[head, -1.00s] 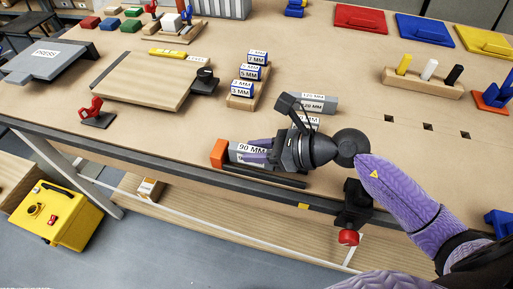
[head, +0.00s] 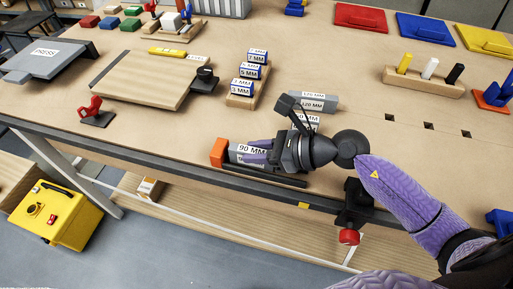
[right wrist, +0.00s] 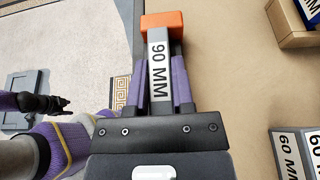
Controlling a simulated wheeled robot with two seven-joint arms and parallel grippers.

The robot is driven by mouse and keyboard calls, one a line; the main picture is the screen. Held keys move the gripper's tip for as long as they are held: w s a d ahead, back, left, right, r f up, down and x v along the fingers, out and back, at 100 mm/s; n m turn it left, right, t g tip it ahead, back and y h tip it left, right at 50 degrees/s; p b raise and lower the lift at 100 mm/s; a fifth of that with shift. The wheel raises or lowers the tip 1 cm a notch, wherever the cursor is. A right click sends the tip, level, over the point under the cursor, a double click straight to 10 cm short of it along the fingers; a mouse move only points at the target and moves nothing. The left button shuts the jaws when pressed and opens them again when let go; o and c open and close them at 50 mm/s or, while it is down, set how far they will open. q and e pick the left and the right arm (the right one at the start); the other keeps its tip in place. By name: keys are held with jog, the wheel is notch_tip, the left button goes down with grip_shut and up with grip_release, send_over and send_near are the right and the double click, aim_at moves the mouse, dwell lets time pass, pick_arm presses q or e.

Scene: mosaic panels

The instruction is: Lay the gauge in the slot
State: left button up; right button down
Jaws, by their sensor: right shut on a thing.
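The gauge (head: 239,151) is a grey bar labelled 90 MM with an orange block at its left end. It lies low near the table's front edge. My right gripper (head: 257,152) has its purple fingers on both sides of the bar. In the right wrist view the gauge (right wrist: 161,48) runs lengthwise between the fingers of my gripper (right wrist: 160,65), with the orange end beyond the tips. Whether the bar touches the table is unclear. I cannot make out a slot for the gauge.
Other grey labelled blocks (head: 318,101) stand just behind my right gripper. A wooden rack (head: 240,102) of small labelled blocks is farther left. A wooden board (head: 140,83) and a red clamp-like piece (head: 92,108) lie to the left. The table between the board and gauge is bare.

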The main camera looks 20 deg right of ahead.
jog(key=shift+f+b, duration=0.55)
jog(key=shift+f, duration=0.2)
jog(key=shift+c, duration=2)
grip_release()
jog(key=shift+s+a+f, duration=0.1)
